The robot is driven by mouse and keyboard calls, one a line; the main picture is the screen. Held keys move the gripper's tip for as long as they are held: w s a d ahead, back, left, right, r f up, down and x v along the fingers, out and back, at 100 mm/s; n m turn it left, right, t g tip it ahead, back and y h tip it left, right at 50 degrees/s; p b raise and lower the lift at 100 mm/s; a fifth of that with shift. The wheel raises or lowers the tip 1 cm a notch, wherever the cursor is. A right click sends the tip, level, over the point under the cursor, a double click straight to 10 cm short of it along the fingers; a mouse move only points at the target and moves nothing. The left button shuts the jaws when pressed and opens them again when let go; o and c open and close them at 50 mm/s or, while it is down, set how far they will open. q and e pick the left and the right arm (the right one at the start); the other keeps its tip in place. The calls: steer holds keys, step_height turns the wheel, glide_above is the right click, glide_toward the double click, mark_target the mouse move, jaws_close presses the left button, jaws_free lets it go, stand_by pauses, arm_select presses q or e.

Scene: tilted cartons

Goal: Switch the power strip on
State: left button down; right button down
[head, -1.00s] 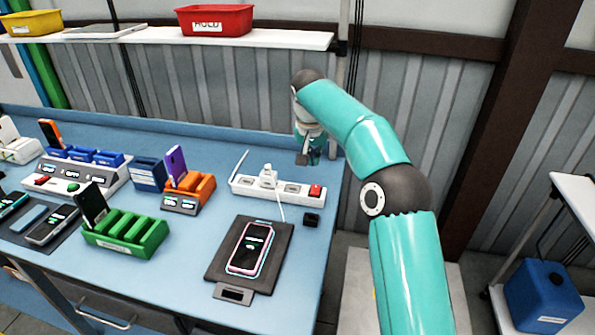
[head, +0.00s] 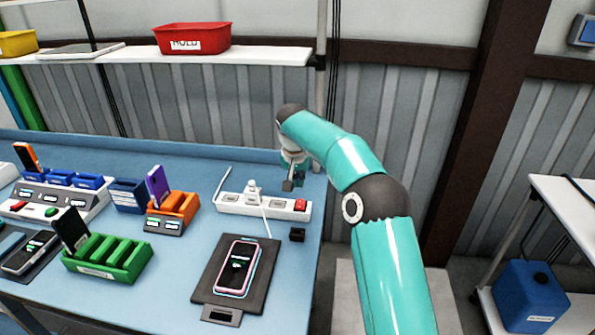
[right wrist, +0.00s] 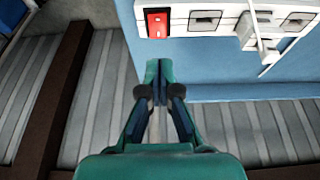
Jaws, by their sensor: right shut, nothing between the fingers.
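The white power strip (head: 228,203) lies on the blue bench, with a white plug (head: 252,189) in one socket. Its red switch (head: 300,205) is at its right end. The strip (right wrist: 180,26) and the red switch (right wrist: 157,22) also show at the top of the right wrist view. My right gripper (head: 289,185) is shut and empty, just behind and above the strip's right part. In the right wrist view its fingertips (right wrist: 160,75) point toward the switch, apart from it. Whether the switch is on cannot be told. My left gripper is not in view.
A phone (head: 238,267) lies on a dark pad in front of the strip. A small black block (head: 297,234) sits by the switch end. Orange (head: 180,210) and green (head: 105,258) racks stand to the left. A shelf (head: 280,54) with a red bin runs above.

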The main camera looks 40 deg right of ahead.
mark_target(300, 201)
steer(key=x, duration=0.2)
steer(key=p+x, duration=0.1)
steer(key=x, duration=0.4)
steer(key=shift+s+a+f, duration=0.2)
steer(key=shift+f, duration=0.3)
